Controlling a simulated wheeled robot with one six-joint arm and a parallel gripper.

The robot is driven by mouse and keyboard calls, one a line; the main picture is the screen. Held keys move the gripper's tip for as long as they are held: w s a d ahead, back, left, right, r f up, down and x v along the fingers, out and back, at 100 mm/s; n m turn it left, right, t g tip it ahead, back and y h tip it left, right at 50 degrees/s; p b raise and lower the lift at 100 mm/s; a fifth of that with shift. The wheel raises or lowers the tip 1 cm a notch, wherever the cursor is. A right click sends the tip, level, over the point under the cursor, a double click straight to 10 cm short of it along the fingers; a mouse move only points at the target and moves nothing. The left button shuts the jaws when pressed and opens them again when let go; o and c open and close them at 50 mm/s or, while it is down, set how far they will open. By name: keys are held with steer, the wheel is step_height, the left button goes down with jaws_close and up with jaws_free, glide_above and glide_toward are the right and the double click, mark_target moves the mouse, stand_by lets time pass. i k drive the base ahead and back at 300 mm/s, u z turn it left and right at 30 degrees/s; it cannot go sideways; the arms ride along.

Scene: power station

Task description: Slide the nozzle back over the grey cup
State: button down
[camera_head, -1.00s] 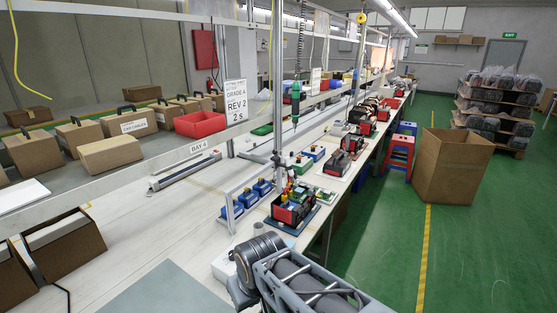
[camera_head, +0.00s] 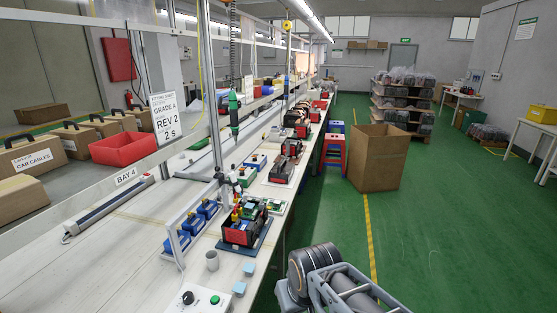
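The grey cup (camera_head: 212,260) stands upright on the pale workbench (camera_head: 125,262), near its front edge, beside a red and black unit on a dark mat. A slim upright post with a white and dark fitting (camera_head: 231,178) stands behind that unit. I cannot tell whether this fitting is the nozzle. A green and black tool (camera_head: 234,112) hangs on a coiled cable above the bench. Nothing is seen over the cup's mouth. Parts of my arm show at the bottom right, beyond the bench edge. My gripper is not in view.
A white control box (camera_head: 200,299) with a black knob and green button sits at the bench's near edge. Small blue blocks (camera_head: 244,279) lie beside the cup. The red and black unit (camera_head: 242,227) stands close behind. A cardboard box (camera_head: 376,158) stands on open green floor.

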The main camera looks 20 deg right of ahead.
mark_target(220, 176)
steer(key=z, duration=1.25)
steer(key=i, duration=3.15)
steer(key=u, duration=3.45)
steer(key=i, duration=0.45)
steer(key=u, duration=0.05)
